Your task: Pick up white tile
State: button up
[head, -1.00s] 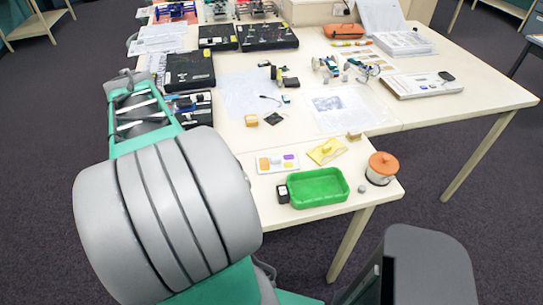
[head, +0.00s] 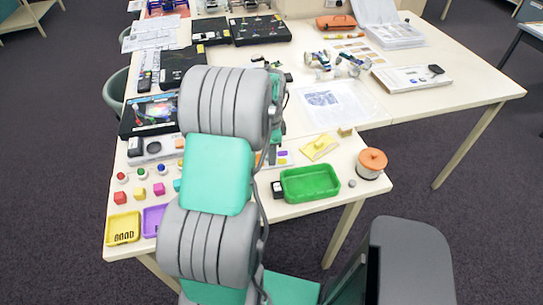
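A flat white tile-like plate (head: 289,163) with coloured patches lies on the near part of the table, left of a yellow piece; my arm hides most of it, and I cannot tell for sure that it is the white tile. My gripper is not visible; my own arm links stand in front of the table's middle and hide the area behind them.
A green tray (head: 310,184) stands near the front edge, with a small black-and-white block (head: 277,189) at its left. An orange-lidded pot (head: 371,164) stands right. Yellow (head: 123,241) and purple (head: 152,222) trays and several small coloured pieces are at left.

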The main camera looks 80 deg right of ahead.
grip_shut()
dwell(0.4)
